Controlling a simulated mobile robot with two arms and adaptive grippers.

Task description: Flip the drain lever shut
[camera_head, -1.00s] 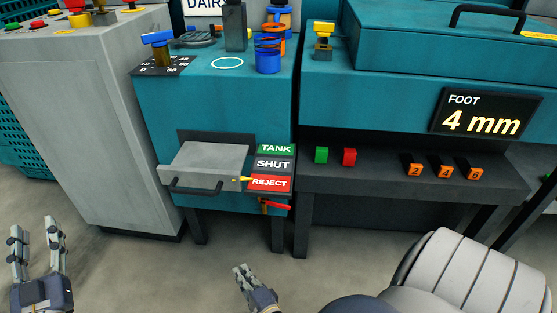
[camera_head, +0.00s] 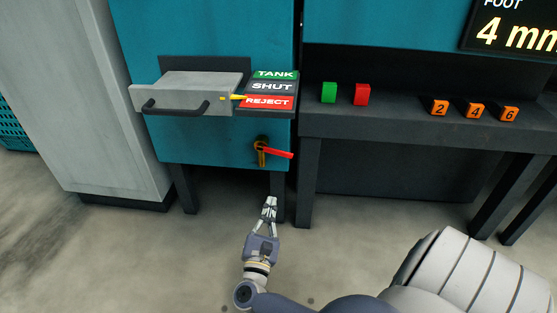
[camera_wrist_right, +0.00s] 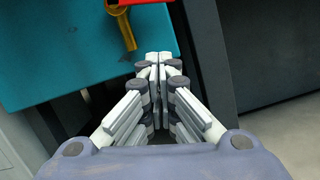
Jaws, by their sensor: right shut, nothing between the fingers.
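The drain lever (camera_head: 277,153) is a red handle on a brass-coloured valve (camera_head: 262,152), low on the front of the teal machine. The handle points right and slightly down, while the brass spout hangs down. In the right wrist view, the brass valve (camera_wrist_right: 123,25) is at the top, with only a sliver of the red handle at the edge. My right gripper (camera_head: 271,201) is below the lever and apart from it, fingers pointing up. Its fingertips (camera_wrist_right: 153,56) are together with nothing between them. My left gripper is out of view.
Dark machine legs (camera_head: 277,198) stand close to my right gripper. A dark shelf with buttons lies to the right.

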